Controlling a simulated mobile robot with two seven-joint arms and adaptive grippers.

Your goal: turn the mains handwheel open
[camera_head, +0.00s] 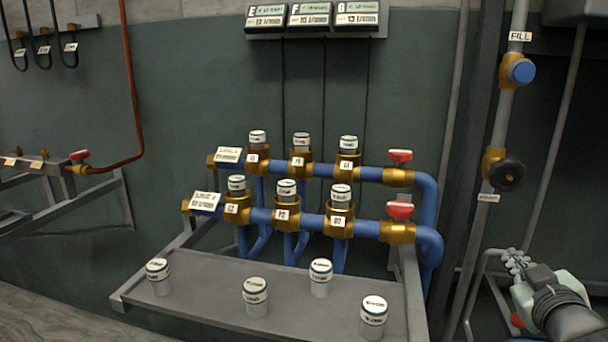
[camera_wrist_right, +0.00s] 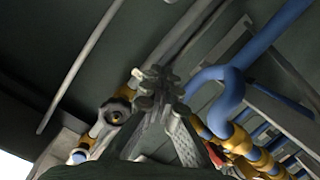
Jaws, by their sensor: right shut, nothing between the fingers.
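The mains handwheel (camera_head: 506,174) is a black round wheel on a brass valve on the grey vertical pipe at the right. A small white tag (camera_head: 488,198), too small to read surely, sits just below it. In the right wrist view a dark wheel on brass (camera_wrist_right: 116,112), apparently the same one, lies left of the fingers. My right gripper (camera_head: 515,260) is below the handwheel, apart from it, shut and empty. Its fingers also show in the right wrist view (camera_wrist_right: 155,85). My left gripper is not in view.
A blue FILL knob (camera_head: 521,71) sits higher on the same pipe. Left of it, blue manifold pipes (camera_head: 430,195) carry red-handled valves (camera_head: 400,209). Several white-capped cylinders stand on the grey shelf (camera_head: 205,290). A thin grey pipe (camera_head: 478,275) bends close to my right gripper.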

